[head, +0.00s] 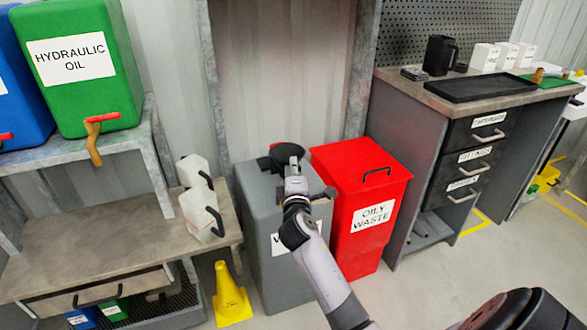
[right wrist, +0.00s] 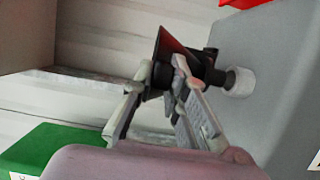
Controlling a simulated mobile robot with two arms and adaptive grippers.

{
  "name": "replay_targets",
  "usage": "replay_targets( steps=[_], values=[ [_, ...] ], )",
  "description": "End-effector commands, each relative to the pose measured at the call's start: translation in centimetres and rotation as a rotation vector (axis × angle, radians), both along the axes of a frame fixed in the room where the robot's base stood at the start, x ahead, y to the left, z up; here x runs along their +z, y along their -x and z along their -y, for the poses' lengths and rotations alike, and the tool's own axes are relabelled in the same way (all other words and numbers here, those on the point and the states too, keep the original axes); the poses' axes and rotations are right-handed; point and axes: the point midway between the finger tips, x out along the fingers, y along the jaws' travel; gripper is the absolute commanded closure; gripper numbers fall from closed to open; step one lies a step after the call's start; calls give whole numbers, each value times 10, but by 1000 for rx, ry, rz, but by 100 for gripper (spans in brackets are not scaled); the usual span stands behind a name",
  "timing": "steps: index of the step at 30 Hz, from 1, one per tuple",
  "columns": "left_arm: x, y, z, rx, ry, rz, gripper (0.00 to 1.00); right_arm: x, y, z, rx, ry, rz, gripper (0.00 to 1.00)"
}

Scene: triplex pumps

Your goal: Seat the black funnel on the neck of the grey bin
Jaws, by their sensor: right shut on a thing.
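The black funnel (head: 284,154) is over the top of the grey bin (head: 256,215) in the head view. My right gripper (head: 293,170) is shut on it. In the right wrist view, the fingers (right wrist: 160,82) close around the funnel's body (right wrist: 167,48), with its wide mouth to the left and its narrow end toward the bin's white neck (right wrist: 240,82). The narrow end overlaps the neck's edge in that view; I cannot tell whether it is inside it. My arm and gripper hide the neck in the head view. My left gripper is not in view.
A red oily waste bin (head: 362,190) stands right beside the grey bin. White jugs (head: 200,205) stand on the shelf at left, with a yellow cone (head: 231,295) on the floor. A workbench (head: 440,92) with a black tray (head: 480,87) is at the right.

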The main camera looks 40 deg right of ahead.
Motion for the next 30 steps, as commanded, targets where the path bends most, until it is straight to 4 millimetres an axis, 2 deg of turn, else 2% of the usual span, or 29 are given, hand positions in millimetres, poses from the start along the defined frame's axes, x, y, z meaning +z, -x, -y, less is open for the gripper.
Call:
replay_targets(
  steps=[11,21,30],
  values=[
    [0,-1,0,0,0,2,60,1,0,0,0,0,0,100],
    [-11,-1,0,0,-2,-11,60,0,0,0,0,0,0,100],
    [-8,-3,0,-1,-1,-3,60,0,0,0,0,1,1,100]
  ],
)
